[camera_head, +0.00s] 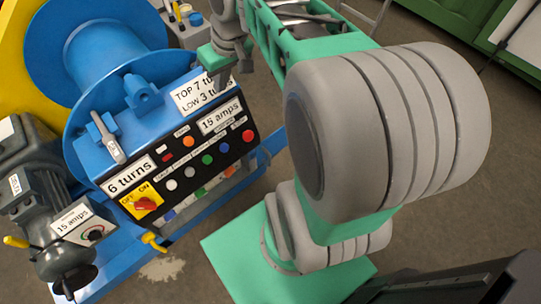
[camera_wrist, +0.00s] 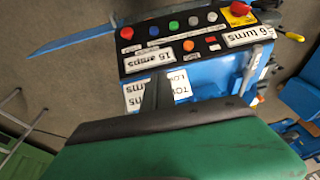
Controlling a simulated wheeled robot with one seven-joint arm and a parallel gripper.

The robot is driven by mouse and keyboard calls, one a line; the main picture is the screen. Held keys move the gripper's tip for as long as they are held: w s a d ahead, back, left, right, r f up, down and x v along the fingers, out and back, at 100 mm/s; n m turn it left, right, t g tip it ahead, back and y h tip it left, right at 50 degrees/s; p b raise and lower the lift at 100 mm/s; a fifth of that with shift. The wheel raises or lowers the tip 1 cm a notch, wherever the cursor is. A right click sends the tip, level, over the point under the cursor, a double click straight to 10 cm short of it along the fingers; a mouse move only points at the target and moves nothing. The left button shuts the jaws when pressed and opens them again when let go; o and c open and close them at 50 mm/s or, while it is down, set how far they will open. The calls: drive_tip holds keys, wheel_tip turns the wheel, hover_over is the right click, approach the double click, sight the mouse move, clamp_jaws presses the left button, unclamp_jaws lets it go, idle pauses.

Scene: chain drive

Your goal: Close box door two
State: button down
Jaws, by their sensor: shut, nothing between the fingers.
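A blue control box (camera_head: 150,130) with a black button panel (camera_head: 192,158) stands left of centre in the head view. The panel has several coloured buttons, white labels and a red-and-yellow switch (camera_head: 145,204). In the wrist view the black panel (camera_wrist: 196,40) is upside down. I cannot tell which part is box door two or whether it is open. My gripper (camera_head: 220,86) is shut and empty at the box's upper right, over the "TOP 7 turns" label. In the wrist view its fingers (camera_wrist: 157,92) overlap the same label; contact cannot be told.
A blue drum (camera_head: 85,45) stands behind the box. A grey motor (camera_head: 45,185) with a "15 amps" dial and yellow-knobbed levers is at the left. A green cabinet (camera_head: 475,30) is at the far right. Floor shows right of the box.

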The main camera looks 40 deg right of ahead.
drive_tip(key=w+d+f+n+y+b, duration=0.1)
drive_tip(key=w+d+f+b, duration=0.1)
drive_tip(key=d+f+b, duration=0.5)
drive_tip(key=w+d+f+y+b, duration=0.15)
drive_tip(key=d+f, duration=0.25)
drive_tip(key=f, duration=0.7)
drive_tip(key=s+d+f+n+y+b, duration=0.1)
drive_tip(key=s+d+f+b, duration=0.2)
drive_tip(key=d+f+b, duration=0.5)
drive_tip(key=s+d+f+n+y+b, duration=0.15)
drive_tip(key=s+d+f, duration=0.25)
drive_tip(key=d+f, duration=0.5)
drive_tip(key=w+a+f+b, duration=0.1)
drive_tip(key=a+f+b, duration=0.5)
drive_tip(key=a+f, duration=0.3)
drive_tip(key=a, duration=0.2)
drive_tip(key=shift+w+a+f, duration=0.25)
drive_tip(key=shift+a+f, duration=0.1)
drive_tip(key=shift+f, duration=0.05)
